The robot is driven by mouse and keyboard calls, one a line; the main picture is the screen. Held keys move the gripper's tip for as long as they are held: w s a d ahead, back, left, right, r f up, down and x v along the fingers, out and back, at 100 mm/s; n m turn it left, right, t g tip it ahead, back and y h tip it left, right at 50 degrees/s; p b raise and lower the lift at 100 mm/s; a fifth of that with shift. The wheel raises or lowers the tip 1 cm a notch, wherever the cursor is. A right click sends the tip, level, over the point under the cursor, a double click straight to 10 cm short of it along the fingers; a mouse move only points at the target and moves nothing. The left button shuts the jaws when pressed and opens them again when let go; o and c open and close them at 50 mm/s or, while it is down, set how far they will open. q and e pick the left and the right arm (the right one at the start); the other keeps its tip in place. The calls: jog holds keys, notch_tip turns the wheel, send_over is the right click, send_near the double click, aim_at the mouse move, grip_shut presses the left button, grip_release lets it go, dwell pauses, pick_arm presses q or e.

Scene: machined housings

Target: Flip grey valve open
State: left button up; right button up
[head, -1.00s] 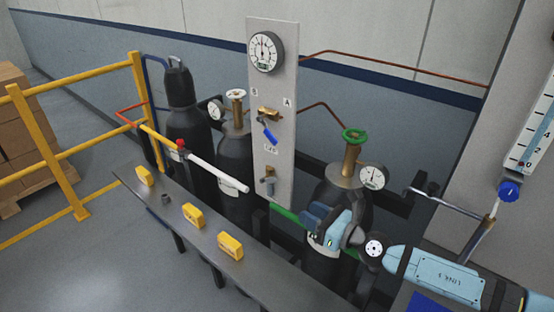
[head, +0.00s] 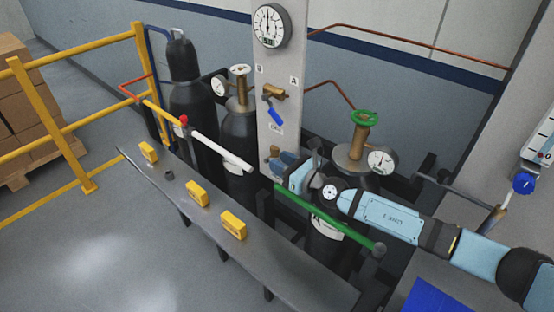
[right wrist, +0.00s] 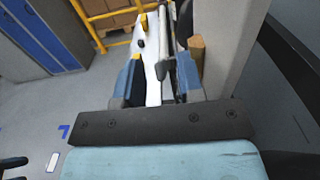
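The grey valve's brass body (head: 274,152) is low on the upright panel, below a blue-handled valve (head: 276,112). My right gripper (head: 284,163) is at this lower valve and hides its grey handle in the head view. In the right wrist view, the two blue-grey fingers (right wrist: 158,75) stand apart. A grey bar (right wrist: 167,45), which looks like the valve's handle, lies between them, nearer the right finger. Brass (right wrist: 195,48) shows just right of that finger. I cannot see a firm grip on the handle. My left gripper is out of view.
A green rail (head: 325,219) runs under my right gripper, and a white-sleeved bar (head: 222,151) ends left of it. Dark cylinders with gauges (head: 382,160) stand around. A metal bench (head: 190,214) with yellow blocks (head: 196,194) is in front.

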jog(key=shift+x, duration=0.85)
jog(key=shift+c, duration=0.4)
grip_shut()
jog(key=r+p, duration=0.1)
jog(key=p, duration=0.5)
jog(key=shift+w+a+g+h, duration=0.1)
jog(key=shift+w+g+h, duration=0.05)
jog(key=shift+g+h, duration=0.25)
jog(key=shift+p, duration=0.3)
jog(key=shift+f, duration=0.2)
